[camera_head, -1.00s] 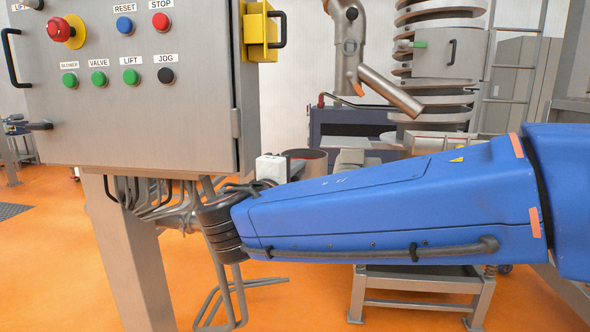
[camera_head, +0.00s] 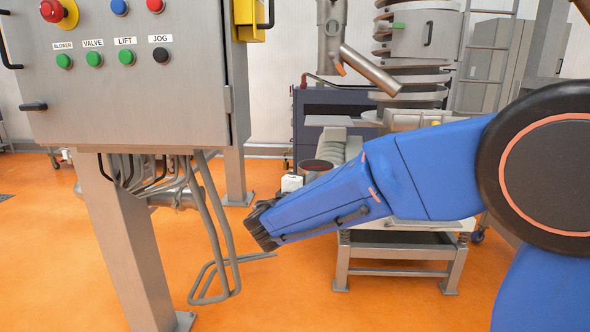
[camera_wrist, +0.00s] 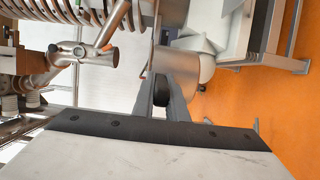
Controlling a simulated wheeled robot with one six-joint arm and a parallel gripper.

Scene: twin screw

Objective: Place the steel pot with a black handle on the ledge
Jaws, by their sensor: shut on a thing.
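The steel pot (camera_head: 317,168) shows in the head view as a small round vessel with a dark opening, just beyond the end of my blue arm. Its lower part is hidden by the arm. In the wrist view its grey side (camera_wrist: 182,68) is beyond my fingers. My gripper (camera_wrist: 162,94) is shut on the pot's black handle (camera_wrist: 161,93). In the head view only a white part of my gripper (camera_head: 291,183) shows, left of the pot. I cannot tell for certain which surface is the ledge.
A steel control cabinet (camera_head: 130,90) with buttons stands close on the left, with bent pipes (camera_head: 215,225) below it. A low steel stand (camera_head: 400,270) is behind my arm. The spiral tower (camera_head: 415,50) and a dark cabinet (camera_head: 312,125) stand farther back. Orange floor (camera_head: 255,300) is open in front.

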